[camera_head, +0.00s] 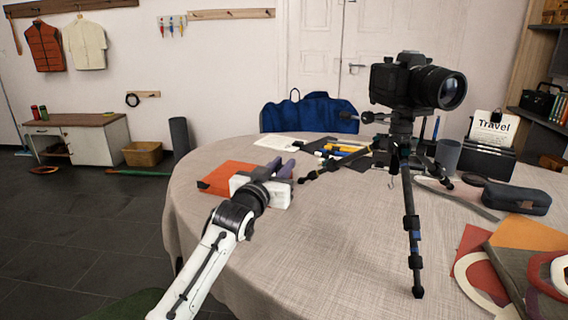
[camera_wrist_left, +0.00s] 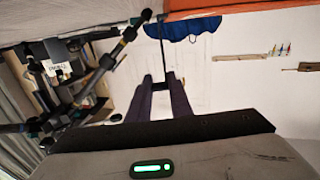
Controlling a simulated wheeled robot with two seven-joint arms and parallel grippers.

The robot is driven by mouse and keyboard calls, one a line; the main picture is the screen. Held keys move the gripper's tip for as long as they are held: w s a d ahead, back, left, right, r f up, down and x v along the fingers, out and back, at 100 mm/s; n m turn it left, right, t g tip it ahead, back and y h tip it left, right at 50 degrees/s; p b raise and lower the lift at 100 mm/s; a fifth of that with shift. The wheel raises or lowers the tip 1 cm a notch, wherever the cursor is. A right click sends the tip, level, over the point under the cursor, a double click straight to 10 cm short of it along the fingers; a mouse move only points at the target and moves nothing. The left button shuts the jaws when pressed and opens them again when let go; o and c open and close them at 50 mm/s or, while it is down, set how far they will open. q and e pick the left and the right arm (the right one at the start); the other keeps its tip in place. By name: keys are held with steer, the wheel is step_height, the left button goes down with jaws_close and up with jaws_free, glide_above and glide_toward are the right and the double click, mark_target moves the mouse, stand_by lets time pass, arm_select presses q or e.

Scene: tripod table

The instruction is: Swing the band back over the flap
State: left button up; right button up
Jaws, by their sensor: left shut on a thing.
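An orange folder-like item (camera_head: 222,178) lies on the table, partly hidden behind my left gripper; its edge shows along the top of the left wrist view (camera_wrist_left: 225,9). I cannot tell its flap apart from its body. A thin black band (camera_wrist_left: 161,42) runs from near that orange edge to a dark piece between my fingertips. My left gripper (camera_head: 283,168) is beside the folder's right side, shut on the band; its purple fingers also show in the left wrist view (camera_wrist_left: 163,84). The band is not clear in the head view. My right gripper is not in view.
A camera on a small tripod (camera_head: 408,170) stands to the right of my left gripper, one leg reaching toward it. Papers and pens (camera_head: 340,150) lie behind. A dark case (camera_head: 516,197) is at the right. The table's (camera_head: 310,265) front middle is clear.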

arm_select(q)
steer(key=o, duration=0.8)
steer(key=p+v, duration=0.2)
steer(key=v, duration=0.8)
steer(key=shift+s, duration=0.2)
